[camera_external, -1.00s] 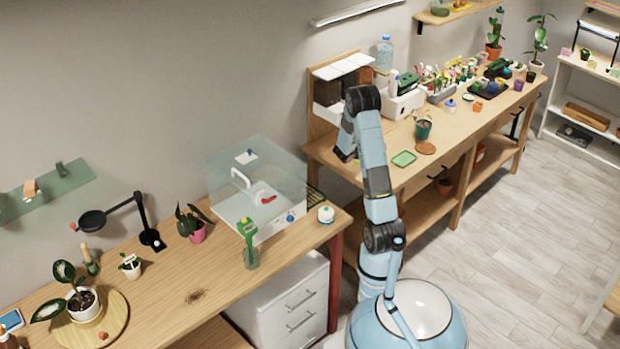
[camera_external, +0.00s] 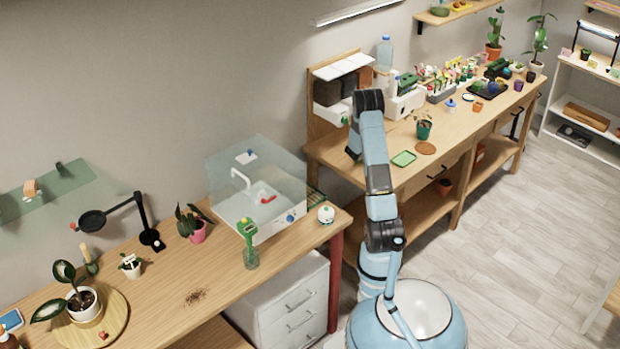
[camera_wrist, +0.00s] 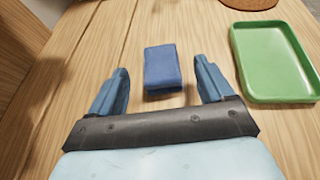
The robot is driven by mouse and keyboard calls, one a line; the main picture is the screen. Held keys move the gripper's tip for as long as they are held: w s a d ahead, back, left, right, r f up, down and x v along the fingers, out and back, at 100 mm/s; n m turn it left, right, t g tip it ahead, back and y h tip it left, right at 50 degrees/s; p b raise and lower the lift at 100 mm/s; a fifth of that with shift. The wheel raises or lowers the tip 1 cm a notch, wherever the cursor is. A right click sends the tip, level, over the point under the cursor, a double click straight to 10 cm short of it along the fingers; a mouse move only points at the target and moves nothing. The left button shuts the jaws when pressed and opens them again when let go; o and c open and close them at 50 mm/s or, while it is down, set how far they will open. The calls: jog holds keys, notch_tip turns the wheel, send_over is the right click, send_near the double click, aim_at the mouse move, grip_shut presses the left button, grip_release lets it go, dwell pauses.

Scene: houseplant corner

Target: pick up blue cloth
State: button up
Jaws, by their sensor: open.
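The blue cloth (camera_wrist: 162,68) is a small folded block lying on the wooden bench top, seen in the wrist view. My gripper (camera_wrist: 161,78) is open, with one blue finger on each side of the cloth and a gap to it on both sides. Its fingertips reach about level with the cloth in the picture. I cannot tell how high they are above the bench. In the external view my arm hides the cloth and the gripper.
A green tray (camera_wrist: 275,62) lies on the bench just right of my gripper, and shows in the external view (camera_external: 404,159). A brown round mat (camera_external: 426,148) and a potted plant (camera_external: 423,130) stand behind it. A white dispenser (camera_external: 404,103) stands further back. The bench left of the cloth is clear.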

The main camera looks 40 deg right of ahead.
jog(key=x, duration=0.4)
jog(key=shift+d, duration=0.35)
jog(key=c, duration=1)
